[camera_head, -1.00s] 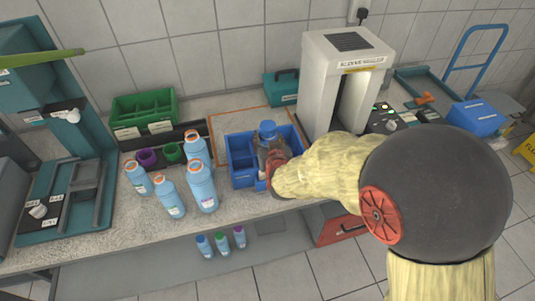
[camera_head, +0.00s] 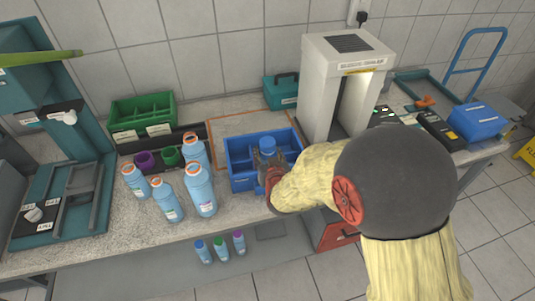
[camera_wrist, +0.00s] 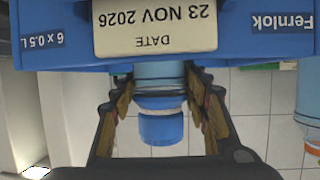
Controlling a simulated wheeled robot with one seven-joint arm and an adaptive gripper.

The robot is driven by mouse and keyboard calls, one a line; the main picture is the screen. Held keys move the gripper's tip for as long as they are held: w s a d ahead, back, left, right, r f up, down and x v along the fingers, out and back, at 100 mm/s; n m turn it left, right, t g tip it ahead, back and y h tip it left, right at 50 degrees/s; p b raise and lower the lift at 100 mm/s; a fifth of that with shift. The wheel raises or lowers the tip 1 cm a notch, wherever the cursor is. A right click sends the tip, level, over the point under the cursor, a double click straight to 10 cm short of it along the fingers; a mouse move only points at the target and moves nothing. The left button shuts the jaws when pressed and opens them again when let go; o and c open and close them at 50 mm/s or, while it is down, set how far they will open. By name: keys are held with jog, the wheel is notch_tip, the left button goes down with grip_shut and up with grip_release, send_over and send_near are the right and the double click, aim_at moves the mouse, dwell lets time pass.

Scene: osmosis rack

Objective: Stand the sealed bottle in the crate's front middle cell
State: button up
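The sealed bottle (camera_wrist: 160,78), pale blue with a blue cap (camera_head: 267,143), stands upright in line with the middle of the blue crate (camera_head: 240,181). In the upside-down wrist view its cap and shoulder show beyond the crate's front wall (camera_wrist: 60,58); that wall hides its lower body, so I cannot tell whether its base touches the cell floor. My gripper (camera_wrist: 160,85) has one finger on each side of the bottle, closed against it near the crate's rim. In the head view my gripper (camera_head: 267,174) is at the crate's front side, partly hidden by my arm.
Several open bottles with orange neck rings (camera_head: 200,190) stand left of the crate. A green crate (camera_head: 140,115) is behind them. A white machine (camera_head: 318,85) stands close to the right. Small bottles (camera_head: 220,248) are below the counter edge.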

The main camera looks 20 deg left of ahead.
jog(key=o, duration=0.4)
jog(key=shift+r, duration=0.2)
jog(key=p+v, duration=0.2)
jog(key=v, duration=1)
jog(key=shift+p, duration=0.3)
